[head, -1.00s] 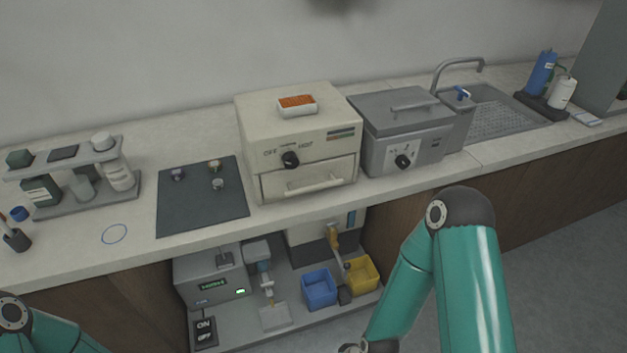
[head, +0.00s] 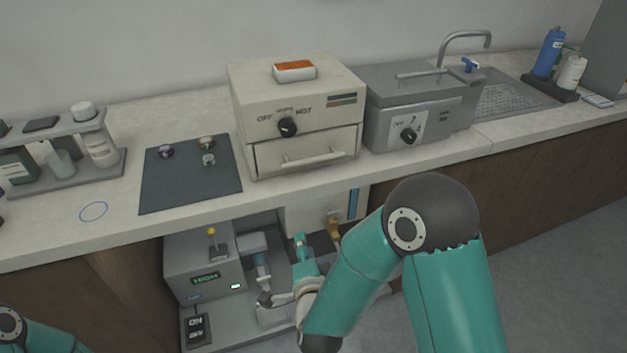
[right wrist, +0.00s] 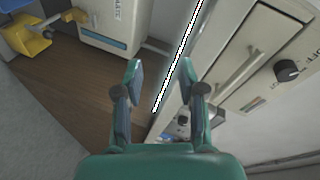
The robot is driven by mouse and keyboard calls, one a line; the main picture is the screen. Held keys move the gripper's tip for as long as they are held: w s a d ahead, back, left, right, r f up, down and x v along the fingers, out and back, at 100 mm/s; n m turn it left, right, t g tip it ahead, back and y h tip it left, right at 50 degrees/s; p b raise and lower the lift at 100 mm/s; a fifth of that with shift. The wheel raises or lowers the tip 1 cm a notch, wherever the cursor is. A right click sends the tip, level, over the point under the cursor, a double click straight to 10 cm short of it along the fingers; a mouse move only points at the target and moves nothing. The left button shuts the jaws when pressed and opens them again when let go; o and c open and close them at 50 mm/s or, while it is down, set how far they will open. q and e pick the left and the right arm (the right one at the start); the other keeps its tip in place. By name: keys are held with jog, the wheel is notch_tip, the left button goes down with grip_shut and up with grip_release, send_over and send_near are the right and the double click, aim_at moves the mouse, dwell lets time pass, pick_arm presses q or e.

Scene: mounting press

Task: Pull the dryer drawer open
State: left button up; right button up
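The dryer (head: 350,85) is a cream box on the counter with an OFF/HOT knob (head: 287,127). Its drawer (head: 270,158) looks shut flush in the lower front, with a pale bar handle (head: 313,158). My right gripper (head: 282,270) is below the counter edge, in front of the lower shelf, lower than the drawer. In the right wrist view my right gripper (right wrist: 160,68) has its fingers apart and nothing between them. There the drawer handle (right wrist: 237,72) lies to the right of the fingers, not touched. My left gripper is out of view.
A grey bath with a lid (head: 415,105) stands right of the dryer. An orange-topped tray (head: 295,71) lies on the dryer. A dark mat (head: 190,185) with small pieces lies to its left. The counter edge overhangs a grey machine (head: 205,265) on the lower shelf.

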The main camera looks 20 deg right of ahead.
aim_at(313, 161)
notch_tip(313, 161, up, 10)
jog(key=s+m+t+h+b, duration=0.1)
jog(key=m+t+h+b, duration=0.1)
jog(key=m+t+h, duration=0.4)
jog(key=w+d+r+p, duration=0.1)
jog(key=w+d, duration=0.1)
jog(key=w, duration=0.3)
jog(key=w+d+g+y+p, duration=0.1)
jog(key=w+d, duration=0.1)
jog(key=w, duration=0.2)
jog(key=w+d+r+g+p, duration=0.1)
jog(key=w+d, duration=0.1)
jog(key=w, duration=0.3)
jog(key=shift+w+d+r+m, duration=0.1)
jog(key=shift+w+r+m, duration=0.2)
jog(key=shift+w+m, duration=0.1)
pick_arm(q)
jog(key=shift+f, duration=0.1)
pick_arm(e)
grip_shut()
jog(key=shift+s, duration=0.1)
